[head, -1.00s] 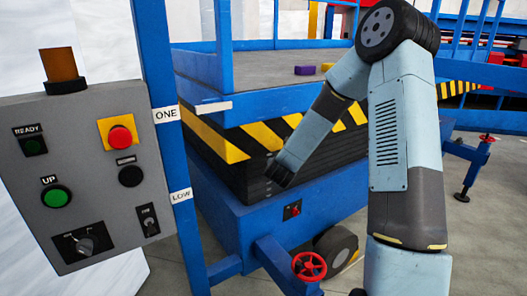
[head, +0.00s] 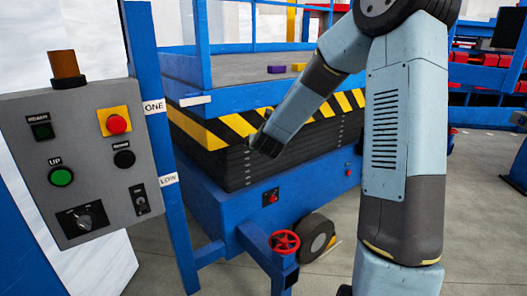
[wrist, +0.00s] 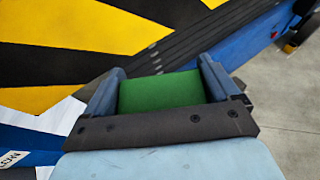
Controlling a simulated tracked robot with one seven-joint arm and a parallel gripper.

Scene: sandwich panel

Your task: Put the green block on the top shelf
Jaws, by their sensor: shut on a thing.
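The green block (wrist: 162,90) shows in the wrist view, between the two fingers of my gripper (wrist: 160,88), which is shut on it. The block is not visible in the head view, where the end of my arm (head: 265,143) is in front of the black-and-yellow striped side of a blue lift platform (head: 240,88). I cannot pick out a top shelf for certain; blue racks (head: 478,84) with red items stand at the back right.
A grey control panel (head: 75,150) with buttons is close on the left, on a blue post (head: 158,130). A purple block (head: 277,69) and a yellow block (head: 299,67) lie on the platform. A red handwheel (head: 285,243) and a wheel (head: 316,238) are low in front.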

